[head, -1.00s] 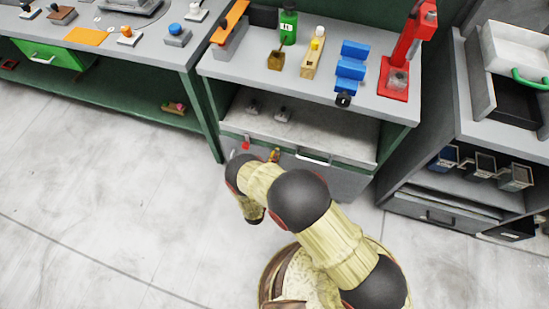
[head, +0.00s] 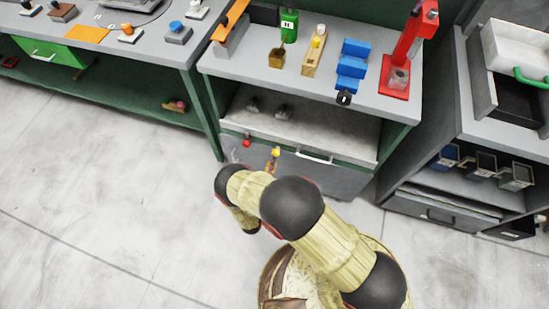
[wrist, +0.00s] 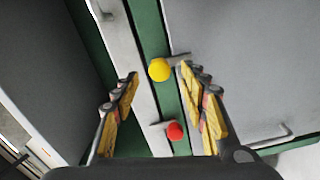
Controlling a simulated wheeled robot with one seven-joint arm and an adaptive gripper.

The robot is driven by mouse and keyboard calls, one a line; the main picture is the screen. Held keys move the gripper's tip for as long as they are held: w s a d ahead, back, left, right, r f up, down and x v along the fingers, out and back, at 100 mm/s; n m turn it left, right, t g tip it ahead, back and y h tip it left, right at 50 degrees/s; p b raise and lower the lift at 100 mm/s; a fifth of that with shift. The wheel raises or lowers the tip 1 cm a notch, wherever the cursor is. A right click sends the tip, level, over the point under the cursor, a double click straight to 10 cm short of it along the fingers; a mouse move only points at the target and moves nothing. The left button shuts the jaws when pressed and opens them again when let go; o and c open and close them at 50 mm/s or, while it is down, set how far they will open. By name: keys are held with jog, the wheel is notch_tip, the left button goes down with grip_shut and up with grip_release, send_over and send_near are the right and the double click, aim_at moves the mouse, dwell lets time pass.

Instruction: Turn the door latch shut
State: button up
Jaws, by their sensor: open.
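In the wrist view, a yellow ball knob (wrist: 159,69) sits on a short grey bar beside a green strip. A red ball knob (wrist: 174,131) on another grey piece lies lower. In the head view, the red knob (head: 246,143) and yellow knob (head: 276,152) show at the front of the cabinet under the bench. I cannot tell which knob belongs to the door latch. My gripper (wrist: 158,76) is open and empty; its fingers appear on either side of the yellow knob, with no clear contact. In the head view my arm hides most of the gripper.
A grey cabinet front with a bar handle (head: 314,157) is just right of the knobs. The bench top (head: 340,97) above holds blue blocks and a red press (head: 408,50). A grey drawer unit (head: 440,212) stands to the right. Floor on the left is clear.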

jog(key=v, duration=0.7)
jog(key=shift+s, duration=0.15)
dwell(0.4)
